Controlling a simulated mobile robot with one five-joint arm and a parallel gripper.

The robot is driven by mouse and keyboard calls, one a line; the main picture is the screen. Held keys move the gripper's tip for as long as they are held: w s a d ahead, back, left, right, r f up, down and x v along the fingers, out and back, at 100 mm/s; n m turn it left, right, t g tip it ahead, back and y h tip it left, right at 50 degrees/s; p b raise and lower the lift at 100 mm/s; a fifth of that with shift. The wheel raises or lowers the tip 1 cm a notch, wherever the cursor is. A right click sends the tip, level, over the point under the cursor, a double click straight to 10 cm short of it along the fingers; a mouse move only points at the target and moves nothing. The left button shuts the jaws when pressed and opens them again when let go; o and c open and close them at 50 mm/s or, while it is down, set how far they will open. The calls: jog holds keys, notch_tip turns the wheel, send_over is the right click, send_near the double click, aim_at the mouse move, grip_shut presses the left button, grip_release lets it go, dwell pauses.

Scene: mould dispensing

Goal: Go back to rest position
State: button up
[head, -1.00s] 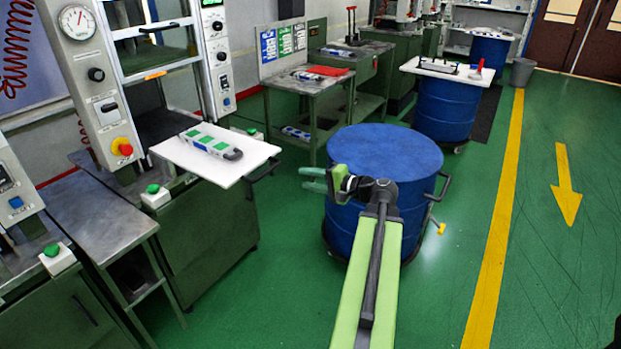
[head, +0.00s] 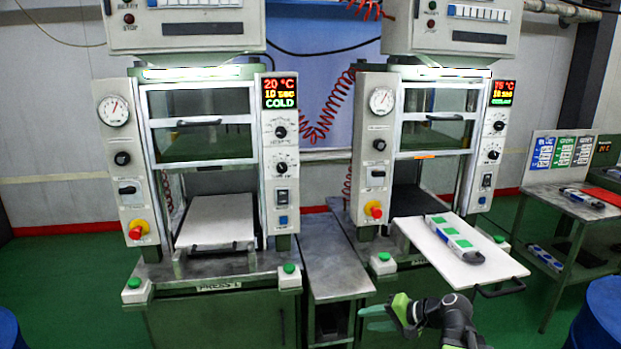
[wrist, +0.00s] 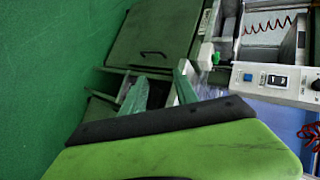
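My gripper (head: 368,318) is low in the head view, in front of the right press and below its pulled-out tray. In the wrist view its two green fingers (wrist: 160,88) stand apart with nothing visible between them. My gripper is open. A grey mould with green squares (head: 452,240) lies on the white tray (head: 505,268) of the right press. The gripper is apart from both.
The left press (head: 127,180) shows 20 °C and COLD, with an empty white plate (head: 215,222) inside. A metal table (head: 325,262) stands between the presses. A side table (head: 565,203) and blue drum (head: 600,315) are at right.

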jog(key=s+a+f+n+g+h, duration=0.55)
jog(key=a+f, duration=0.25)
jog(key=a, duration=0.2)
jog(key=s+d+f+g+h, duration=0.15)
jog(key=s+d+h, duration=0.25)
jog(key=d, duration=0.4)
notch_tip(320, 180, up, 11)
jog(key=p, duration=1.2)
jog(key=shift+r, duration=0.2)
